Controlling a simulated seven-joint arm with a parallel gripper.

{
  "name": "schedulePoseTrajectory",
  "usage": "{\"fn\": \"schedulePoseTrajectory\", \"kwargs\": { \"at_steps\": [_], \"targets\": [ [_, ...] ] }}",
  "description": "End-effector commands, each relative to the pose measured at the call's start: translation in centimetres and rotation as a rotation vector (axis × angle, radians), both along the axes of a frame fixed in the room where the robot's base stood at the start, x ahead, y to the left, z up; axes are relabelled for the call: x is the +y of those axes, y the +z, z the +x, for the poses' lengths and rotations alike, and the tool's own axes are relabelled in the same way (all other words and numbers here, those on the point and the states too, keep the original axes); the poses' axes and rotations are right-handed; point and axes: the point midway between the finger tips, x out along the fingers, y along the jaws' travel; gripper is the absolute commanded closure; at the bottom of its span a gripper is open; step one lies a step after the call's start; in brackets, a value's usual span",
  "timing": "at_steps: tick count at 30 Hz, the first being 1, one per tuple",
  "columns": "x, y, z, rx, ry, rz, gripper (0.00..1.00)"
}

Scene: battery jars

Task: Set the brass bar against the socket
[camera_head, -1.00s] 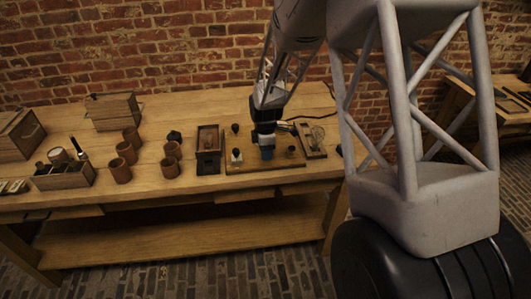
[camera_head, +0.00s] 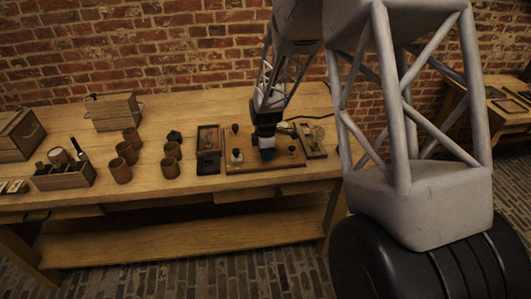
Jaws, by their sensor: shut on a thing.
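My gripper (camera_head: 266,153) points down over the wooden base board (camera_head: 240,168) on the bench. It is shut, but what it holds is too small and dark to make out. The brass bar cannot be told apart at this size. A small knob-topped post (camera_head: 236,156) stands on the board left of my gripper, and a dark knob (camera_head: 235,128) is behind it. A small brass-coloured fitting (camera_head: 291,150) stands on the board to the right. I cannot tell which part is the socket.
A dark tray (camera_head: 208,141) lies left of the board, and a wooden plate with a round part (camera_head: 312,140) lies right of it. Several brown jars (camera_head: 121,170) and a tool box (camera_head: 64,180) stand further left. The bench front (camera_head: 130,200) is clear.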

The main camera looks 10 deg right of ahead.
Motion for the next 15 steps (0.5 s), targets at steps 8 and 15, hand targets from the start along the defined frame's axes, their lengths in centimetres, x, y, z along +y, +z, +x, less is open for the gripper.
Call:
{"fn": "schedulePoseTrajectory", "kwargs": {
  "at_steps": [8,15],
  "targets": [
    [0.0,0.0,2.2,-0.001,0.000,0.000,1.00],
    [0.0,0.0,2.7,-0.002,0.000,0.000,1.00]
  ]
}}
